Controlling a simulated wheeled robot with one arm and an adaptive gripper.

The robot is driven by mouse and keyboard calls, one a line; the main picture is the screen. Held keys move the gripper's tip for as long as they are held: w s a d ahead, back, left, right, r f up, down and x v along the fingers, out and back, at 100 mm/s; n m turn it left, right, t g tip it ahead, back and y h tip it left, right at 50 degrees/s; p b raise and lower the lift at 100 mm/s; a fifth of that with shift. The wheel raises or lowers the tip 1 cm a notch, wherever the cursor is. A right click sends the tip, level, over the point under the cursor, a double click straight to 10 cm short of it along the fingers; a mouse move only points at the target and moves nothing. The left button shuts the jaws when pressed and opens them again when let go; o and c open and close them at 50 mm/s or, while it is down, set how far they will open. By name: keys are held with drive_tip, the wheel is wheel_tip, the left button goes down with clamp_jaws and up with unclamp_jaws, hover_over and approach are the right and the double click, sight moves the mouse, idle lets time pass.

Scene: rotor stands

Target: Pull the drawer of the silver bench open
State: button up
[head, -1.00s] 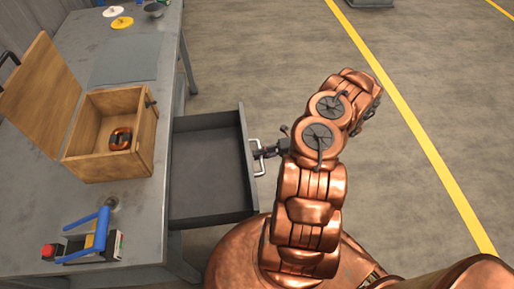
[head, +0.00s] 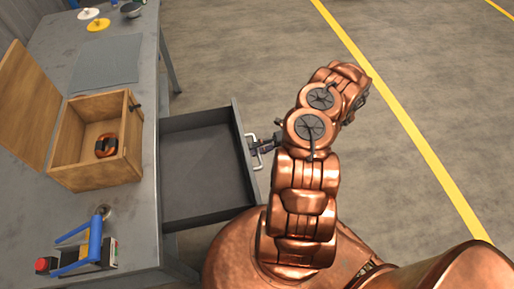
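The silver bench (head: 120,190) stands at the left of the head view. Its grey drawer (head: 205,185) sticks far out of the bench's right side, and the inside looks empty. The drawer's light metal handle (head: 256,158) is on its front panel, facing right. My gripper (head: 263,147) is at the handle, small in view and partly hidden by my copper arm. Its fingers appear shut on the handle.
On the bench are an open wooden box (head: 97,165) holding a copper-coloured ring (head: 106,145), a blue-handled device (head: 92,245), a grey mat (head: 105,65) and discs (head: 98,24). The floor right of the drawer is clear, with a yellow line (head: 400,115).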

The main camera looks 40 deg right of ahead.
drive_tip(key=v, duration=1.2)
idle(0.5)
